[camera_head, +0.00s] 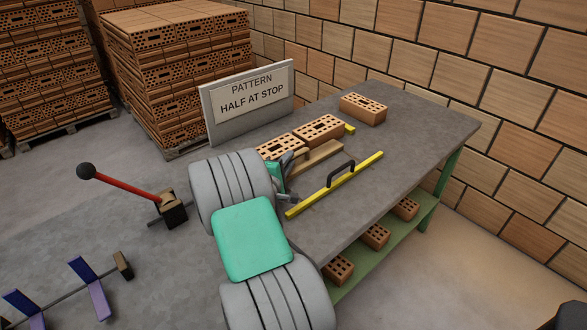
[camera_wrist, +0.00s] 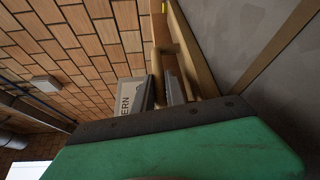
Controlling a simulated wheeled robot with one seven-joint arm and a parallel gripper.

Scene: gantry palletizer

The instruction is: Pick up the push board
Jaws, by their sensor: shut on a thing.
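The push board (camera_head: 318,158) is a light wooden board with a raised wooden handle. It is on the grey table, along the near side of the bricks. My gripper (camera_head: 289,178) is at the board's near left end. In the wrist view, the two dark fingers (camera_wrist: 163,88) are close together on a wooden part of the push board (camera_wrist: 187,58). My arm hides part of that end in the head view, and I cannot tell whether the board is clear of the tabletop.
Two bricks (camera_head: 318,128) stand in a row beside the board, and another brick (camera_head: 362,108) lies farther back. A yellow bar with a black handle (camera_head: 335,185) lies to the right. A sign (camera_head: 248,100) stands at the table's left edge. Bricks (camera_head: 375,236) sit on the lower shelf.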

